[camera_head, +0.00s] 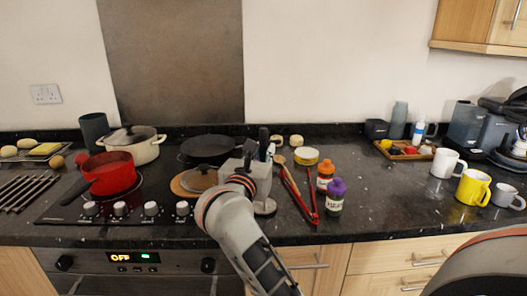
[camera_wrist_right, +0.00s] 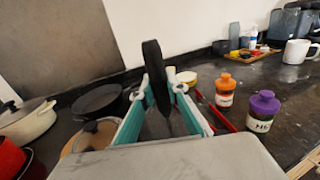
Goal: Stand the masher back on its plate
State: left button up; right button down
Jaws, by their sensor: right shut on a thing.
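My right gripper (camera_head: 262,152) is over the counter, right of the hob. In the wrist view its teal fingers with white tips (camera_wrist_right: 160,90) are shut on the masher, whose dark upright handle (camera_wrist_right: 153,72) rises between them. The handle's top also shows in the head view (camera_head: 264,138). The masher's lower part is mostly hidden by my gripper. A small round grey piece (camera_head: 265,208) shows low beside the gripper; I cannot tell whether it is the plate or the masher's foot. My left gripper is not in view.
Counter between jars and mugs (camera_head: 474,188) is clear.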

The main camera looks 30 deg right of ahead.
jog(key=shift+f, duration=0.3)
jog(key=c, duration=1.9)
grip_release()
jog(key=shift+r, duration=0.1)
